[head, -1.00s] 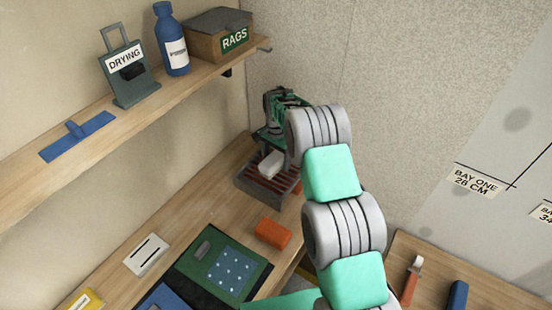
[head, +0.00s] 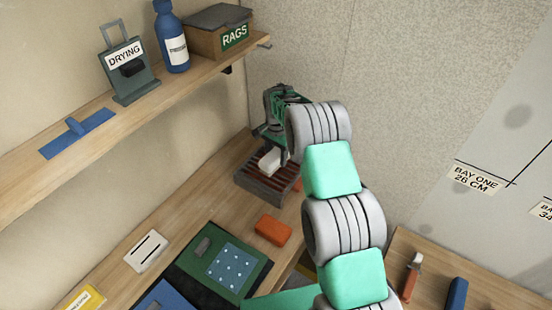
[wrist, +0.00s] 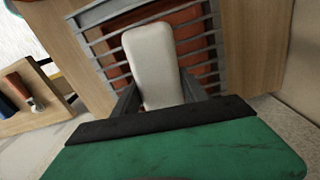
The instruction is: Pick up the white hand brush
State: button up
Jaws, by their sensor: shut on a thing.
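The white hand brush (head: 271,160) is a pale, rounded block at the slatted rack (head: 262,188) in the back corner of the workbench. In the wrist view the white brush (wrist: 153,62) stands between my two dark fingers, over the rack's grey bars (wrist: 203,62). My gripper (wrist: 160,98) is shut on the lower part of the brush. In the head view my gripper (head: 276,142) reaches down to the brush from above, and my arm hides part of the rack's right side. I cannot tell whether the brush touches the rack.
A shelf (head: 60,165) above holds a blue bottle (head: 172,40), a rags box (head: 217,35) and a drying sign (head: 127,65). A wall stands close behind the rack.

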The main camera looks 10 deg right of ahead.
aim_at(276, 153)
jog(key=shift+c, duration=0.6)
jog(key=shift+w+r, duration=0.1)
jog(key=shift+r, duration=0.15)
notch_tip(276, 153, up, 3)
jog(key=shift+f+b, duration=0.2)
jog(key=shift+b, duration=1)
jog(key=s+r+b, duration=0.3)
jog(key=s+r, duration=0.7)
jog(key=s, duration=0.4)
jog(key=shift+b, duration=0.4)
